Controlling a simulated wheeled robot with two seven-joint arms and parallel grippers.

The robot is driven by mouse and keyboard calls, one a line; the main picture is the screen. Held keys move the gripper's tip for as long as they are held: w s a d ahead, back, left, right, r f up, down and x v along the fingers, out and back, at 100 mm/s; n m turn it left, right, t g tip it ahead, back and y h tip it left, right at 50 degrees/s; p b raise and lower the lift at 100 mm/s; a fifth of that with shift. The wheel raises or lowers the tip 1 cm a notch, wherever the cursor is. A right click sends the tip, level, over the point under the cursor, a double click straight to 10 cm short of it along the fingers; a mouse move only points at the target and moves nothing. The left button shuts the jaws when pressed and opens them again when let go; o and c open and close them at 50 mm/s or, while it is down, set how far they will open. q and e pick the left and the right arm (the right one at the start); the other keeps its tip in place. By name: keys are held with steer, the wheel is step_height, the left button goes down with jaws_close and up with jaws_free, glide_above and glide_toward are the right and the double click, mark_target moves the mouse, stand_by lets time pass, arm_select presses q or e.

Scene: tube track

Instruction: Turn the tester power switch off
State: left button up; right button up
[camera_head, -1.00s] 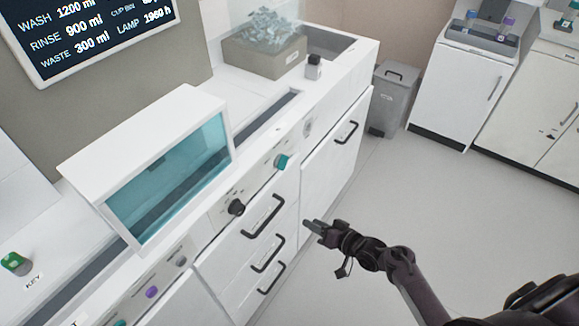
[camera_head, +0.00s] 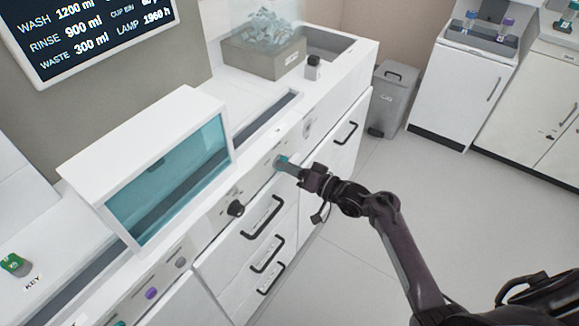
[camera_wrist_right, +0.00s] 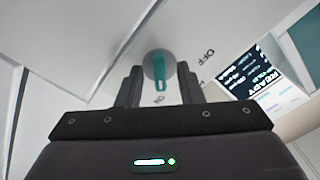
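The tester power switch is a round grey dial with a teal handle (camera_wrist_right: 159,72) on the white front panel of the machine. The handle points toward a short label near the gripper that looks like ON; an OFF label (camera_wrist_right: 207,57) is to its right in the right wrist view. In the head view the teal switch (camera_head: 281,161) is partly hidden by my right gripper (camera_head: 287,166). My right gripper (camera_wrist_right: 159,86) is open, its two fingers on either side of the handle with gaps visible. I cannot tell how deep the fingers reach. My left gripper is not in view.
A teal-windowed cabinet (camera_head: 170,185) stands on the counter. A grey bin (camera_head: 392,100) is on the floor beyond. Open floor lies right.

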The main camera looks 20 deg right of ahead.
jaws_close()
steer(key=shift+f+n, duration=0.1)
steer(key=shift+n, duration=0.3)
steer(key=n+b, duration=0.6)
steer(key=n, duration=1.1)
steer(key=shift+b, duration=0.3)
stand_by(0.5)
